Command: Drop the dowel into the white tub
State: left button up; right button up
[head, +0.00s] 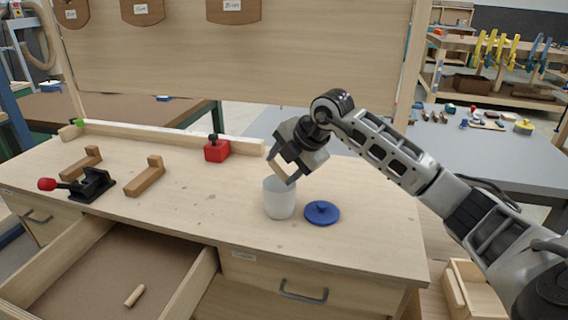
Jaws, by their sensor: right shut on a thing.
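The dowel (134,296) is a short, light wooden rod. It lies at an angle on the brown floor of the open drawer (190,284), at the lower left. The white tub (279,201) stands upright and uncovered on the bench top. A round blue lid (322,212) with a knob lies flat just right of the tub. My right gripper (287,178) reaches down from above with its fingertips at the tub's rim, and it is shut on the tub. The tub's inside is largely hidden. My left gripper is out of view.
A red-handled black clamp (92,185), wooden blocks (145,176) and a red block (217,150) stand on the left of the bench. A wooden rail (165,135) runs along the back. The front middle of the bench top is clear.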

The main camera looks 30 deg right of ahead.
dwell(0.3)
jog(key=o, duration=1)
jog(key=shift+o, duration=0.2)
jog(key=shift+r, duration=0.1)
notch_tip(320, 180, up, 8)
jog(key=p, duration=0.6)
